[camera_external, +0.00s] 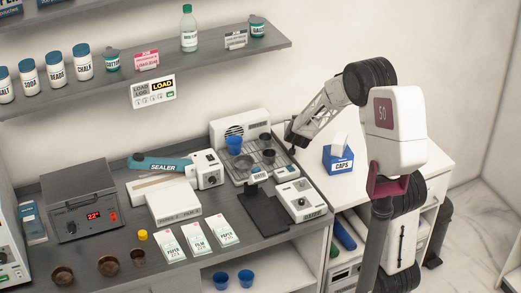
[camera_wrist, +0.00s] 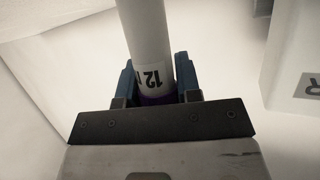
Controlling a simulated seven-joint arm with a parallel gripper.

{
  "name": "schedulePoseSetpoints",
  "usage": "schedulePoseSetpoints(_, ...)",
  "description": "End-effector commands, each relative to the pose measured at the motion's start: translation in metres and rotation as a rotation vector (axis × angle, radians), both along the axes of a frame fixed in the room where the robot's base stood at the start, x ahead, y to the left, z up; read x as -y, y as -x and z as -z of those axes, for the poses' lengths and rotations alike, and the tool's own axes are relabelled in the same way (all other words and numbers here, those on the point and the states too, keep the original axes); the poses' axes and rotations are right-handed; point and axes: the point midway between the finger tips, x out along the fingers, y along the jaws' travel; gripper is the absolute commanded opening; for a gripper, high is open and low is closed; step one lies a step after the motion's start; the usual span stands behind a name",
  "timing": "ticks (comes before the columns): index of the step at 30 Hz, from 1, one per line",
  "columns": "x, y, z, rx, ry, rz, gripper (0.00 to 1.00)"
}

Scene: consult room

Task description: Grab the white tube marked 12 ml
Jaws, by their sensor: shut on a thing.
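The white tube (camera_wrist: 148,32) shows in the wrist view, with a black "12" printed on its label and a purple band at its lower end. My gripper (camera_wrist: 158,75) is shut on it, with one blue finger pad on each side near the banded end. The tube's far end runs out of the top of the picture. In the external view my gripper (camera_external: 291,134) points down at the right side of the bench, by the white counter. I cannot make out the tube there.
A blue CAPS box (camera_external: 340,165) stands on the white counter (camera_external: 400,152) to the right of my gripper. A drip tray machine with a blue cup (camera_external: 234,145) and dark cups is to the left. A wall shelf (camera_external: 215,52) hangs above left.

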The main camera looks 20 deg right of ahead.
Motion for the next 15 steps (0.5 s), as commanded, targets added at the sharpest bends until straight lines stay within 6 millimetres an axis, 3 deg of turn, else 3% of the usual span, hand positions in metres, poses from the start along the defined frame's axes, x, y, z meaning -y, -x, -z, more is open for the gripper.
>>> schedulePoseSetpoints(8,0.000,0.000,-0.016,0.003,-0.001,0.001,0.10)
schedulePoseSetpoints(13,0.000,0.000,-0.038,0.003,-0.001,0.001,0.10)
schedulePoseSetpoints(15,-0.001,0.010,-0.036,0.000,0.000,0.000,0.10)
